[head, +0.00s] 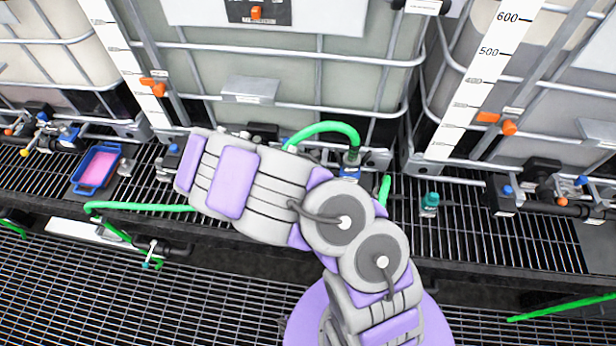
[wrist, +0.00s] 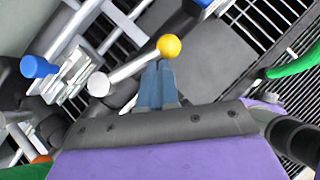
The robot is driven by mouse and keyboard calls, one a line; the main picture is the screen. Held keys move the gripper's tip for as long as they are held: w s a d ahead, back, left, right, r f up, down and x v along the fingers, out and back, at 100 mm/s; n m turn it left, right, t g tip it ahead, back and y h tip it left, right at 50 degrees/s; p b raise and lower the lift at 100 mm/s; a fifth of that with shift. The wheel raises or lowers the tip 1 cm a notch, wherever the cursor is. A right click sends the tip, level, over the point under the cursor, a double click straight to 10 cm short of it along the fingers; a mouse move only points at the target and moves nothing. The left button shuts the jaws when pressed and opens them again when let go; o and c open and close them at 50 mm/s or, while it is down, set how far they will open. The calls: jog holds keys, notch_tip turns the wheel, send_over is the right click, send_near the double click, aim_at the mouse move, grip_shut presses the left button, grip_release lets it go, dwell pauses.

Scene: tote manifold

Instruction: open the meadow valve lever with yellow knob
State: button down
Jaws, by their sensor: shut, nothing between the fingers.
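In the wrist view a metal valve lever (wrist: 134,66) ends in a yellow knob (wrist: 169,46). Its other end is a pale round cap (wrist: 98,84). The lever runs from lower left to upper right across the picture. My gripper (wrist: 161,66) is shut and empty, with its blue-grey fingertips just below the knob end of the rod. I cannot tell whether the tips touch the rod. In the head view my arm covers the gripper and this lever.
A blue knob (wrist: 40,67) and metal fittings lie left of the lever. A green hose (wrist: 296,62) is at right. In the head view, caged tanks (head: 290,85) stand behind the grating, with a blue tray (head: 97,168) at left and a teal bottle (head: 429,205) at right.

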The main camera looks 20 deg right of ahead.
jog(key=d, duration=0.3)
jog(key=shift+w+r+p, duration=0.1)
jog(key=shift+w+p, duration=0.25)
jog(key=shift+p, duration=0.05)
jog(key=shift+w+a, duration=0.3)
jog(key=shift+a, duration=0.3)
jog(key=shift+d, duration=0.1)
